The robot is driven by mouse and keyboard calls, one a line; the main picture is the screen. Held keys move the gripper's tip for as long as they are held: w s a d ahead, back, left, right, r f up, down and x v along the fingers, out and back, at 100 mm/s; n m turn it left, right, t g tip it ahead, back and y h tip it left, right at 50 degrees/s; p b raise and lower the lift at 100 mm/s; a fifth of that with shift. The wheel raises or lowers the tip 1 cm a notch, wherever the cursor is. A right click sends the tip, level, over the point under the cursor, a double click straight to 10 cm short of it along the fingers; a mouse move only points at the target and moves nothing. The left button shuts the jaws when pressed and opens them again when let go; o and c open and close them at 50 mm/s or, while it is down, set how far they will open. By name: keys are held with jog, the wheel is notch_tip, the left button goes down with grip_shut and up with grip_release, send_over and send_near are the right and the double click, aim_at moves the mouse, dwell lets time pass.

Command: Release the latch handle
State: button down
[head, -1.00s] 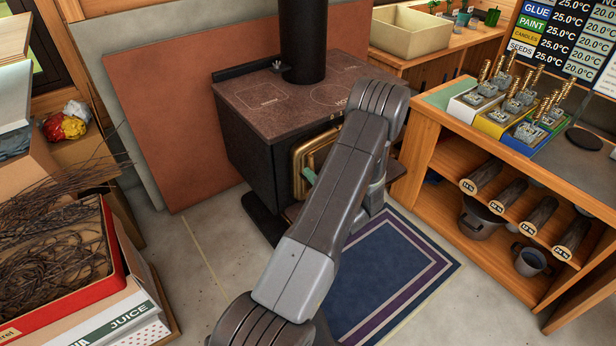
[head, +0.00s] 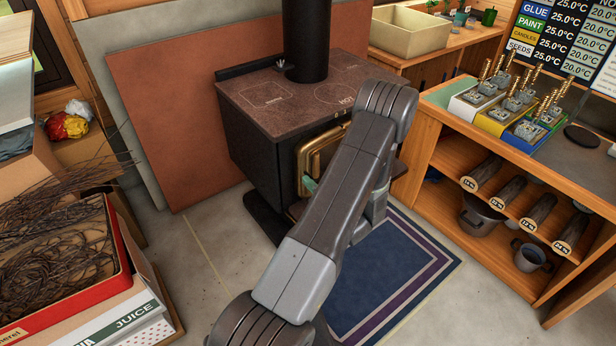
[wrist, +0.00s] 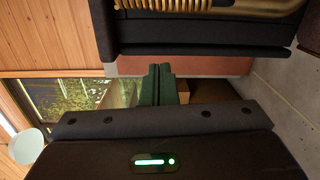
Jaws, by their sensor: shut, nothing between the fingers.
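The black stove (head: 262,150) stands at the middle of the head view, with a gold-framed door (head: 303,160) on its front, partly hidden behind my arm. In the wrist view, a coiled brass handle (wrist: 165,6) runs along the top edge against a dark surface. My gripper (wrist: 160,70) has its green fingers together with nothing between them. They are apart from the coil, below it in the wrist view. In the head view, a bit of green beside the door shows left of my arm; the coiled handle is hidden there.
A red-rimmed box of twigs (head: 125,270) stands at left. A wooden shelf unit (head: 440,160) with logs and pots stands at right. A blue rug (head: 400,270) lies before the stove. Bare floor (head: 205,270) shows between the box and my arm.

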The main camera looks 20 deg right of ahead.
jog(key=v, duration=0.8)
jog(key=shift+d, duration=0.3)
jog(key=shift+w, duration=0.1)
